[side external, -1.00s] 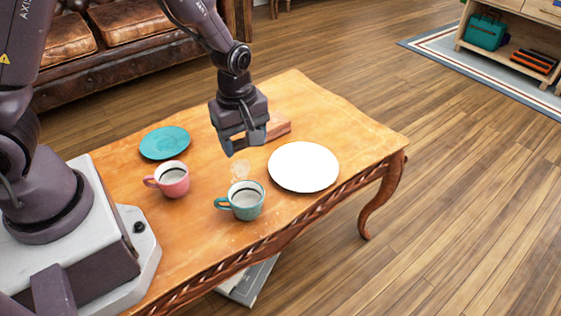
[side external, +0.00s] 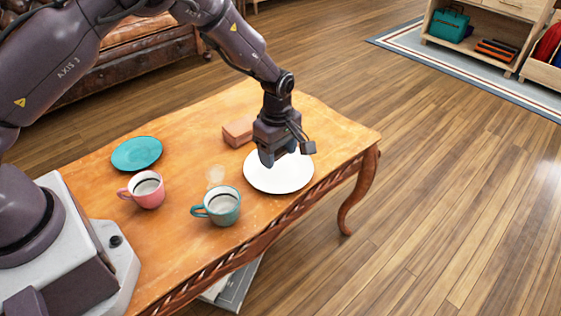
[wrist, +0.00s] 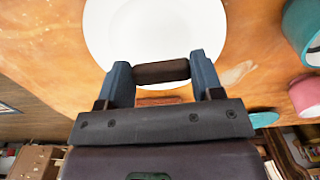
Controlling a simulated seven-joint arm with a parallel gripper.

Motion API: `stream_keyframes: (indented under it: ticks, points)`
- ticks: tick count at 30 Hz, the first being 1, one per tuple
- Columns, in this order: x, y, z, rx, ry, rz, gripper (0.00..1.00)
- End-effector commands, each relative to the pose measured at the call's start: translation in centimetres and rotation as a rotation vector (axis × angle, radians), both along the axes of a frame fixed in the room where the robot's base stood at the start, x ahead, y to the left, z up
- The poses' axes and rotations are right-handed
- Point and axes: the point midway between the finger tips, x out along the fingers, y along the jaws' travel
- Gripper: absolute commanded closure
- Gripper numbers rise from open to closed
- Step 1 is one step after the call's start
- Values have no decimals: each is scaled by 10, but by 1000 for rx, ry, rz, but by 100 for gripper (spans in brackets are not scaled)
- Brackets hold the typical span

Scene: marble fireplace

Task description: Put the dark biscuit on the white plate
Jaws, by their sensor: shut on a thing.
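The dark biscuit (wrist: 161,71) is gripped between my two fingers in the wrist view, spanning the gap between them. My gripper (side external: 278,158) is shut on it. The white plate (side external: 268,183) lies on the wooden table under my gripper. In the wrist view the plate (wrist: 150,28) fills the top middle, with the biscuit over its near part. In the side view my fingers hide the biscuit, and I cannot tell its exact height above the plate.
A teal cup (side external: 221,208) stands left of the plate, and a pink cup (side external: 147,190) farther left. A teal plate (side external: 137,153) lies at the left. A reddish block (side external: 238,131) sits behind the plate. A pale round patch (side external: 215,174) shows near the teal cup.

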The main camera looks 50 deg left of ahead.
Motion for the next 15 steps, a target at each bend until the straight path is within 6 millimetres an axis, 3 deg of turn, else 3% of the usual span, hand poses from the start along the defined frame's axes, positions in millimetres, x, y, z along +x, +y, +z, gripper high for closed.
stream_keyframes:
  ticks: [9,15]
  points:
    - [7,0,-35,1,3,1,62]
    - [8,0,-39,0,-1,0,62]
